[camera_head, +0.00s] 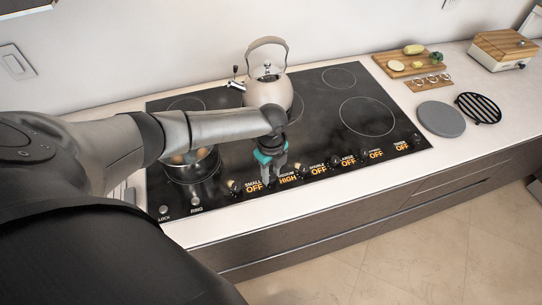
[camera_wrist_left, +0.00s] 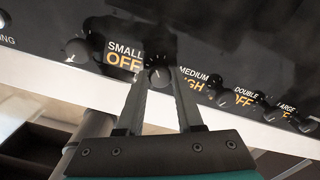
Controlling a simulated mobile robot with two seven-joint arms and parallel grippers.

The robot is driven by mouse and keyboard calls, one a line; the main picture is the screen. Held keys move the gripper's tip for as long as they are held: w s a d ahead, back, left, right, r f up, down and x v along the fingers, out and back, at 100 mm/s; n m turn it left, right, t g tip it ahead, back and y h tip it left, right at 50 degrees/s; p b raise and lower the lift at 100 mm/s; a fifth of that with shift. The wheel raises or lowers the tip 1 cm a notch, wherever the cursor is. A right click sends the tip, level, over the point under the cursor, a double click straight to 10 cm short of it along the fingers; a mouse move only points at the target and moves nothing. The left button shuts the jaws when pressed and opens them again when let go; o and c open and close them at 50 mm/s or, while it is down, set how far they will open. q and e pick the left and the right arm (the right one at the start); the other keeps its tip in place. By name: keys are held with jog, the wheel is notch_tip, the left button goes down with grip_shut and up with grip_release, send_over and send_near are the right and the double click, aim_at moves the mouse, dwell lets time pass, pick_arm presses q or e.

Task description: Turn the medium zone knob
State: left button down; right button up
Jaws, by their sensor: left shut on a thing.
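The medium zone knob (camera_wrist_left: 158,76) is a small round dark knob on the black cooktop's front edge. In the left wrist view it sits between the fingertips of my left gripper (camera_wrist_left: 159,78), which is shut on it. In the head view my left gripper (camera_head: 270,180) reaches down to the cooktop and hides the knob. My right gripper is not in view.
The small zone knob (camera_wrist_left: 77,50), with its label at OFF, is left of the gripper. More knobs (camera_wrist_left: 220,91) stand to the right, their labels at OFF. A kettle (camera_head: 268,88) and a pot (camera_head: 192,165) stand on the cooktop (camera_head: 330,135). A cutting board (camera_head: 408,60) lies at the right.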

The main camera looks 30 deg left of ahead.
aim_at(272, 176)
pick_arm(q)
jog(key=shift+m, duration=0.8)
jog(key=c, duration=0.6)
grip_release()
jog(key=shift+o, duration=0.2)
notch_tip(272, 176, up, 15)
jog(key=shift+r+p, duration=0.15)
jog(key=shift+p, duration=0.2)
jog(key=shift+d, duration=0.1)
